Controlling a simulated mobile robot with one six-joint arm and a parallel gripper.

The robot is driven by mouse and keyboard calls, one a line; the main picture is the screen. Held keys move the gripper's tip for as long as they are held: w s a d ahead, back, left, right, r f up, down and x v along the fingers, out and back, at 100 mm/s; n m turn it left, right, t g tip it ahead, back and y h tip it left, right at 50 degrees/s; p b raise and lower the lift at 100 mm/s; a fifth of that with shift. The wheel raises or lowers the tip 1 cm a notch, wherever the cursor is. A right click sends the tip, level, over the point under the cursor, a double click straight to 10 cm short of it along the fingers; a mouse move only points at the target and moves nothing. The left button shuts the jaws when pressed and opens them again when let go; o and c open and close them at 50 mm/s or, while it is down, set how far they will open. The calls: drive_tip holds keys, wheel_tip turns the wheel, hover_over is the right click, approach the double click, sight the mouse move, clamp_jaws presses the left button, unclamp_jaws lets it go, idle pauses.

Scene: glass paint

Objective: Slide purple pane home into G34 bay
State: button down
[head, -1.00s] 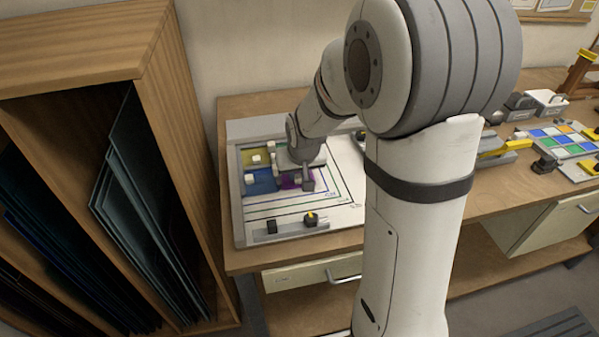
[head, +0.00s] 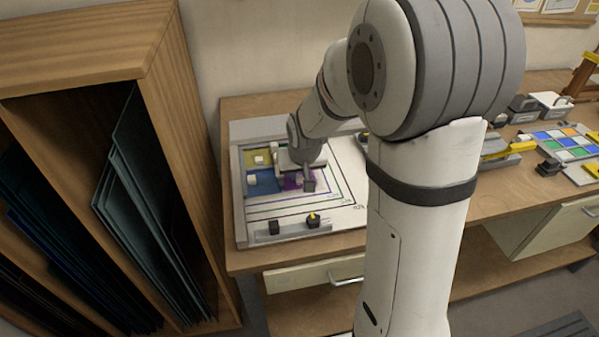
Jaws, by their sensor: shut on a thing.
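The purple pane (head: 291,182) lies on the white board (head: 340,206) at the left end of the bench, to the right of the blue pane (head: 266,183). My gripper (head: 302,183) is lowered over the purple pane and shut on it, hiding much of it and its right side. The purple pane appears beside the blue pane; whether their edges touch is too small to tell. The yellow pane (head: 252,158) is behind the blue one. I cannot make out a G34 label.
A wooden rack (head: 190,150) with upright glass sheets stands left of the bench. A grey frame (head: 241,205) edges the board. Two small dark blocks, one yellow-topped (head: 313,220), sit near the front. A tray of coloured tiles (head: 565,141) is far right.

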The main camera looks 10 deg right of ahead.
drive_tip(key=c, duration=1.2)
unclamp_jaws()
drive_tip(key=shift+r, duration=0.1)
drive_tip(key=shift+r+p, duration=2.15)
drive_tip(key=shift+r, duration=1.25)
drive_tip(key=s+d+r, duration=0.1)
drive_tip(key=s+r, duration=0.3)
drive_tip(key=s, duration=0.7)
drive_tip(key=s+d+r+g, duration=0.1)
drive_tip(key=s+r, duration=0.3)
drive_tip(key=s, duration=0.8)
